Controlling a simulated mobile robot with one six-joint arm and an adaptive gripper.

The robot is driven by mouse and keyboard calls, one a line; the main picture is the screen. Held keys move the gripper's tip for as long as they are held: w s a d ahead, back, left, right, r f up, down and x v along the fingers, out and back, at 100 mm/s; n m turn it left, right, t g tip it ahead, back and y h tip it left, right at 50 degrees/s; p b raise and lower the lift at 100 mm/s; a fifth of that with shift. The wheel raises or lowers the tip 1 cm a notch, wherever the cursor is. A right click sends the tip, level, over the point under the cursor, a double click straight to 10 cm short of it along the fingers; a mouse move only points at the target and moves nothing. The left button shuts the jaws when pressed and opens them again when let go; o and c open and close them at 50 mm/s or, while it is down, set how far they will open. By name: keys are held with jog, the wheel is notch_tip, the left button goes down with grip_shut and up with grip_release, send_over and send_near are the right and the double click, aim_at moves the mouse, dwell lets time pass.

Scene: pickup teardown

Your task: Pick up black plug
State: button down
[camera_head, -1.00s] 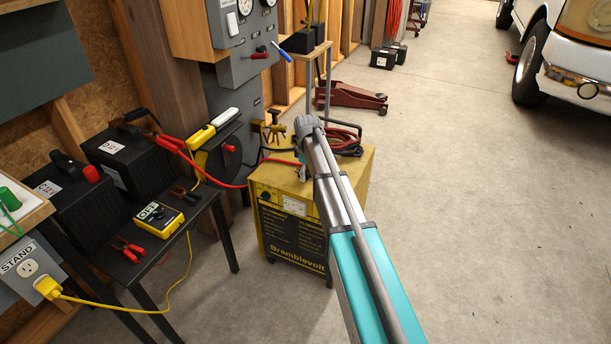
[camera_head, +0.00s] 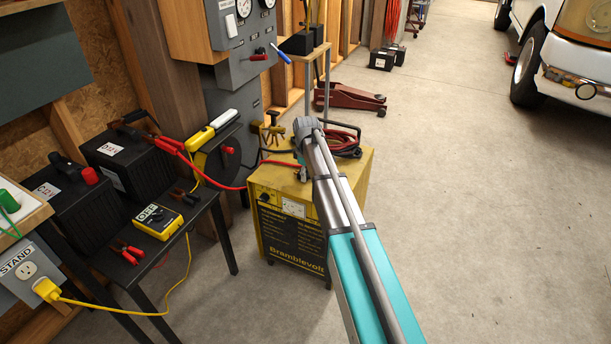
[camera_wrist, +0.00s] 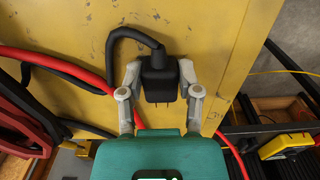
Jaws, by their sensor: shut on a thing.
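The black plug (camera_wrist: 160,80) shows in the wrist view, a blocky body with a thick black cord (camera_wrist: 125,38) curving from its upper end to the left. My gripper (camera_wrist: 160,74) is shut on the plug, with one grey finger against each side. The yellow welder cart (camera_head: 358,178) fills much of the wrist view behind the plug. I cannot tell whether the plug touches it. In the head view my arm reaches over the cart's top, and the plug is mostly hidden by the arm.
Red and black cables (camera_head: 346,148) lie coiled on the cart's right side. A brass clamp (camera_head: 272,130) stands at its back left. A black table (camera_head: 216,212) at left holds batteries, a yellow meter (camera_head: 158,221) and red-handled pliers (camera_head: 127,252). The concrete floor at right is open.

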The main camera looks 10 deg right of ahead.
jog(key=shift+r, duration=0.15)
notch_tip(320, 180, up, 3)
jog(key=p, duration=0.3)
jog(key=s+a+r+p, duration=0.2)
jog(key=s+r+p, duration=0.7)
jog(key=s, duration=0.5)
jog(key=shift+a+r+p, duration=0.2)
jog(key=shift+r+p, duration=0.15)
jog(key=shift+p, duration=0.15)
jog(key=shift+w+r, duration=0.1)
notch_tip(320, 180, up, 20)
jog(key=p, duration=2)
jog(key=shift+f, duration=0.2)
jog(key=shift+d, duration=0.1)
